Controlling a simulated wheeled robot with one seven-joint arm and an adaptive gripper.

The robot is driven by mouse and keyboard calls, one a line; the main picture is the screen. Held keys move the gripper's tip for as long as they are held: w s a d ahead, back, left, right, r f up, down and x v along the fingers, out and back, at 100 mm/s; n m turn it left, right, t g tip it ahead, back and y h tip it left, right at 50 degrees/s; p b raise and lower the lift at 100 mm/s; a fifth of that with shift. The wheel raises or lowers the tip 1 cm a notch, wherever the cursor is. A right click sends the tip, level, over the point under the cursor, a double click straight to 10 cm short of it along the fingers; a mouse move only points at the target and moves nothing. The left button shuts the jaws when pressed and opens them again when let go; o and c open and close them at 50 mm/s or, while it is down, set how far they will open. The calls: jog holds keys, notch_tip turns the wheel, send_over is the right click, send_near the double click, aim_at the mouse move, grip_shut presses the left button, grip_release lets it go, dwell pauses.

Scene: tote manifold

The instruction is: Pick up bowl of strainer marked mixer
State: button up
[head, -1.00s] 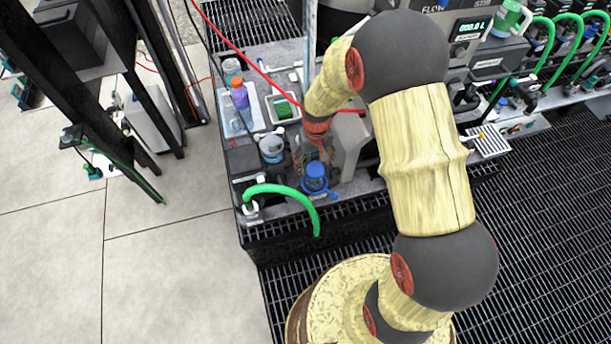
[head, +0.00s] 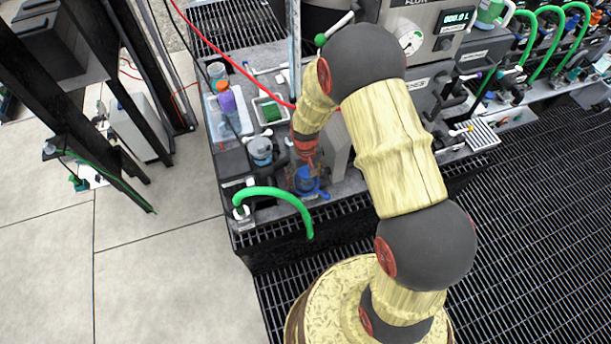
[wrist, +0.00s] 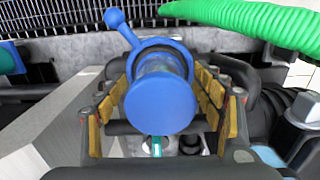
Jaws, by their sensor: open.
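A blue round part with a side handle (wrist: 160,100) sits between my gripper's fingers in the wrist view. It shows in the head view as a blue piece (head: 307,181) near the front edge of the bench. I cannot read any mixer marking on it, so I cannot tell for sure that it is the strainer bowl. My gripper (wrist: 165,103) is open, with yellow-padded fingers on both sides of the blue part. In the head view my gripper is just above it, partly hidden by my arm.
A green hose (head: 285,195) arcs over the bench front beside the blue part. A clear-topped grey strainer (head: 260,151) stands to its left. A grey block (wrist: 40,130) is close on the left in the wrist view. Bottles (head: 228,103) stand on a tray behind.

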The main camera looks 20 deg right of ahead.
jog(key=shift+c, duration=0.9)
jog(key=c, duration=1.1)
jog(key=shift+c, duration=0.2)
